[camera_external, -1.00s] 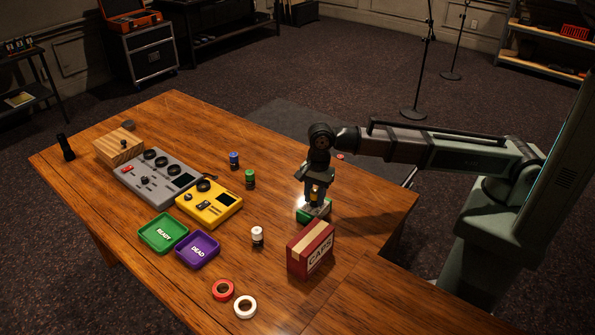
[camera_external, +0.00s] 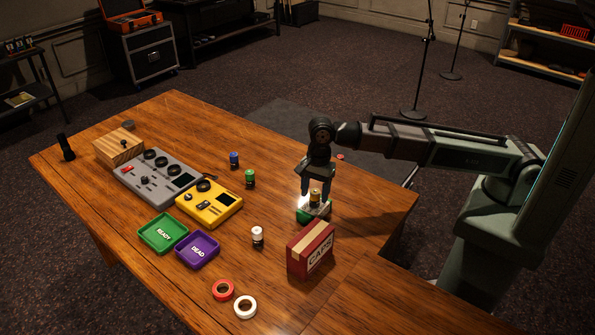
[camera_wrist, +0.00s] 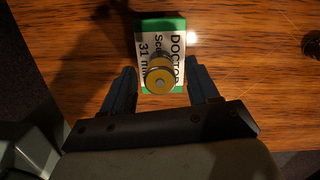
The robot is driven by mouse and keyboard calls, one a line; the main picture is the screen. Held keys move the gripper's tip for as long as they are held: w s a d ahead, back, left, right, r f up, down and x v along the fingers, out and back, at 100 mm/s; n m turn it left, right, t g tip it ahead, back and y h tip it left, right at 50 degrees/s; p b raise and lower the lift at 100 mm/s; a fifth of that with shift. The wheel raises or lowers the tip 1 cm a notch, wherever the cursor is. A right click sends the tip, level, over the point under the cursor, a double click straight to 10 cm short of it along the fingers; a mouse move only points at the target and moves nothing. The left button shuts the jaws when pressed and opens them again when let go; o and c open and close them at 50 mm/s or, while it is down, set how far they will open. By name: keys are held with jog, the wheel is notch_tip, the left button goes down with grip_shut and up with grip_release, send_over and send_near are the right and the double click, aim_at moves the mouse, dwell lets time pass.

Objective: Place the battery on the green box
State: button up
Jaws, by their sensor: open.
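A yellow-topped battery (camera_external: 315,197) stands upright on the green box (camera_external: 304,217), which has a white label on top. In the wrist view the battery (camera_wrist: 159,77) is seen end-on over the label of the green box (camera_wrist: 172,24). My gripper (camera_external: 316,194) is open, with its fingers at the battery. In the wrist view my gripper (camera_wrist: 160,85) has one finger on each side of the battery, with a gap on both sides. The far part of the box is partly hidden in the external view.
A red CAPS box (camera_external: 311,250) stands close in front of the green box. A white battery (camera_external: 257,237), green battery (camera_external: 250,179) and blue battery (camera_external: 234,160) stand to the left. A green READY tray (camera_external: 163,233) and purple DEAD tray (camera_external: 197,250) lie further left.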

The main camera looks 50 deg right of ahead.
aim_at(317, 189)
notch_tip(317, 189, up, 10)
jog(key=d, duration=0.1)
jog(key=shift+r, duration=0.15)
jog(key=shift+w+d, duration=0.1)
dwell(0.4)
